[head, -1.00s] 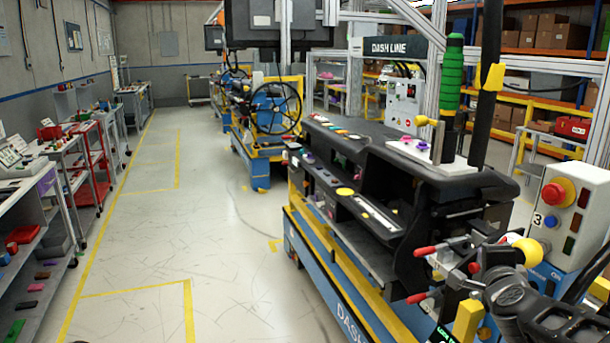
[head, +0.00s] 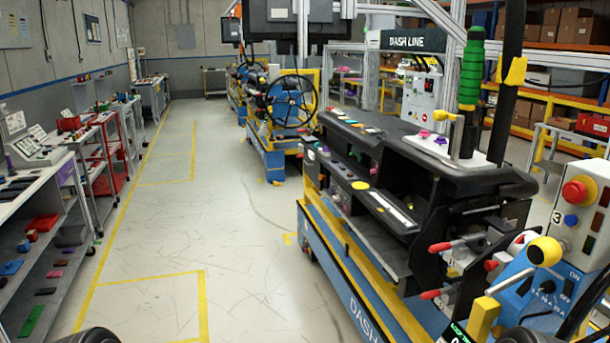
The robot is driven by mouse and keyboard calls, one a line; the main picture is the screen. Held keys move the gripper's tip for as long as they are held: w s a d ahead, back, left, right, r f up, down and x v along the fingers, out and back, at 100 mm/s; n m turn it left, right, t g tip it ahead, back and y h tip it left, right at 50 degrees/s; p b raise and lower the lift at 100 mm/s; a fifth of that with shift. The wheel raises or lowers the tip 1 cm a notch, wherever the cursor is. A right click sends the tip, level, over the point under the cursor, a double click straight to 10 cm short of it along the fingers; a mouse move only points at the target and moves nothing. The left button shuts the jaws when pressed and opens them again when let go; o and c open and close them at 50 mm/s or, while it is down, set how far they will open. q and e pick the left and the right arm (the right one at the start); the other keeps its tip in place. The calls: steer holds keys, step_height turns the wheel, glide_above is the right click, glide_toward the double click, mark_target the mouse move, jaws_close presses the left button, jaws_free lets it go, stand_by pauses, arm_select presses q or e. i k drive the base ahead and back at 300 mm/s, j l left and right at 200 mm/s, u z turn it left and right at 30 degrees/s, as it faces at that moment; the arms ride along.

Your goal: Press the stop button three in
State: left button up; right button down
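The stop button three (head: 577,191) is a red mushroom button with a yellow collar. It sits at the top of a pale control box (head: 585,215) marked 3, at the right edge of the head view. A blue button (head: 571,220) and dark green and red squares are on the same box face. Nothing touches the red button. Neither gripper shows. Only dark rounded parts, likely of my arms, show at the bottom edge, at left and at right of centre.
The dashboard module (head: 430,175) stands left of the box on a blue and yellow stand. A yellow-ball lever (head: 545,251) and red-tipped handles (head: 440,247) jut out just left of and below the box. Open floor (head: 235,240) lies left, with shelves (head: 45,225) beyond.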

mark_target(571, 193)
steer(key=z, duration=1.05)
